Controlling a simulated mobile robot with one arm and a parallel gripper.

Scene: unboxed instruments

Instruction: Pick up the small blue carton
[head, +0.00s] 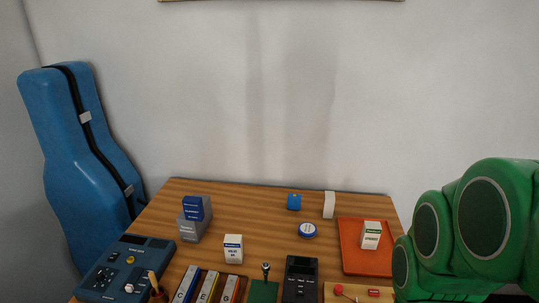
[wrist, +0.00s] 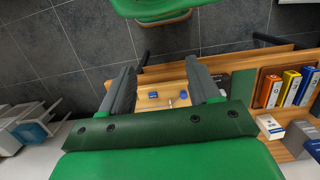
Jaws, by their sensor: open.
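A small blue carton (head: 193,208) with a white label sits on a larger grey box (head: 188,230) at the left back of the table in the head view. In the wrist view the blue carton (wrist: 314,148) is at the lower right edge, partly cut off, beside the grey box (wrist: 298,136). My gripper (wrist: 163,82) is open and empty, well away from the carton. The head view shows my green arm at the right, but not the fingertips.
A white carton (head: 233,248) stands right of the grey box.

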